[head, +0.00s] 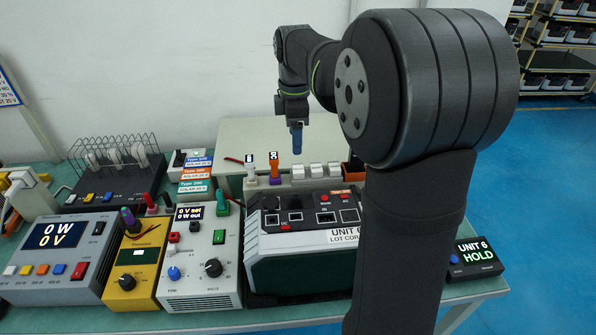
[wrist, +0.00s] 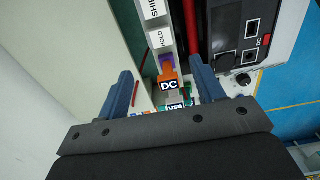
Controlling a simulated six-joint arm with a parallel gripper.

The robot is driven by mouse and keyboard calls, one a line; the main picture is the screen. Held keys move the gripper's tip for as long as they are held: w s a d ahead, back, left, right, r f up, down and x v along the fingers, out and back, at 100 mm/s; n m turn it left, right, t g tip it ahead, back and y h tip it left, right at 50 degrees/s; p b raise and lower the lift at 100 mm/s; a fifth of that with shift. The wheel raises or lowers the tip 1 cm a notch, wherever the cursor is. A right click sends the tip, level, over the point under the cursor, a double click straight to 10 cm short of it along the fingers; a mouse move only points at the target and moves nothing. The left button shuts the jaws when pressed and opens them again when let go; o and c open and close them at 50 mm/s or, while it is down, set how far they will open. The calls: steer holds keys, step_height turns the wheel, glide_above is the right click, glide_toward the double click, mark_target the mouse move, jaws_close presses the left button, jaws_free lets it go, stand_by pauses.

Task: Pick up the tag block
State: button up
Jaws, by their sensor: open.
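No piece in view is clearly marked as the tag block. Several small white blocks (head: 315,170) sit in a row on a pale strip behind the large unit in the head view; they may be tags. My gripper (head: 296,140) hangs above and behind this row, its blue fingers pointing down. In the wrist view my gripper (wrist: 160,70) is open, with nothing held between its fingers. An orange DC-labelled piece (wrist: 168,78) shows between and below the fingers, with a USB label (wrist: 175,106) nearer the palm.
The large dark unit (head: 300,265) stands in front of the row. A power supply (head: 200,255), a yellow box (head: 135,270) and a grey meter (head: 55,260) stand to its left. A HOLD display (head: 474,257) is at the right. A pale board (head: 240,135) lies behind.

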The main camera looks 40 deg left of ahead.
glide_above(298, 168)
steer(key=f, duration=0.4)
steer(key=shift+s+a+f, duration=0.15)
steer(key=shift+s+a, duration=0.05)
steer(key=shift+a, duration=0.05)
steer(key=f, duration=0.5)
steer(key=shift+w+d+f, duration=0.1)
steer(key=shift+w+d, duration=0.05)
steer(key=shift+d, duration=0.1)
steer(key=c, duration=1.1)
